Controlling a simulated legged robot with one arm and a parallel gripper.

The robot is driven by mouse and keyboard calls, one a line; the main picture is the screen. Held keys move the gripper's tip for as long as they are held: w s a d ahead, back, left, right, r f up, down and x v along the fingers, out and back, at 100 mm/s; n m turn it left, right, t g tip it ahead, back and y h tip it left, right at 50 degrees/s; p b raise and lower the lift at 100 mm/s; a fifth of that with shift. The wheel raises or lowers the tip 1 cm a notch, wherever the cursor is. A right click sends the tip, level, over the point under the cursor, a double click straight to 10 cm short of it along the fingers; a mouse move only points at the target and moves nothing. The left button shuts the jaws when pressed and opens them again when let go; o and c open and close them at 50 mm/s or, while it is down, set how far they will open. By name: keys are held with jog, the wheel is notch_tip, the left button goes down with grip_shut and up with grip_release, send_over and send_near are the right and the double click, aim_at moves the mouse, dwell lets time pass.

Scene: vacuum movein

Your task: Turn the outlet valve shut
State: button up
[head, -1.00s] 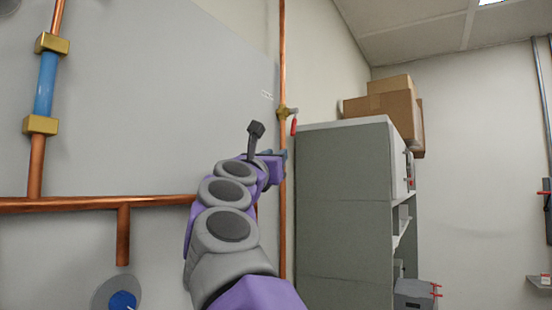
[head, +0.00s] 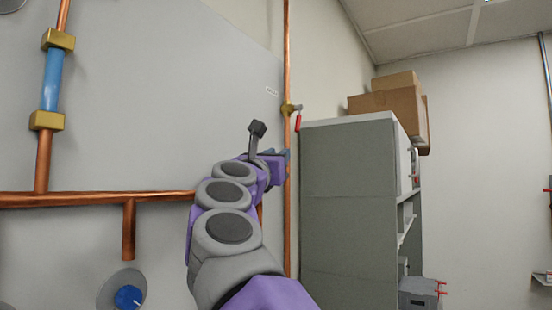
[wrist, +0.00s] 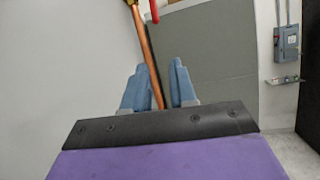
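A brass valve (head: 288,108) with a red handle (head: 298,123) sits on the vertical copper pipe (head: 287,60), right of the grey wall panel. The handle hangs down beside the pipe. I cannot tell whether this is the outlet valve; no readable label shows. In the wrist view, the red handle (wrist: 154,11) is cut off by the top edge. My gripper (wrist: 158,66) is open and empty, with its two blue fingers apart and the copper pipe (wrist: 146,50) seen between them. In the head view, my gripper (head: 281,157) is below the valve, apart from the handle.
A tall grey cabinet (head: 348,200) stands just right of the pipe, with cardboard boxes (head: 395,102) on top. A horizontal copper pipe (head: 75,199) and a pipe with a blue section (head: 52,80) are at left. A blue knob (head: 128,297) is at lower left.

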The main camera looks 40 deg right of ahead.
jog(key=v, duration=1.7)
jog(key=shift+a+p, duration=0.15)
jog(key=shift+p, duration=0.3)
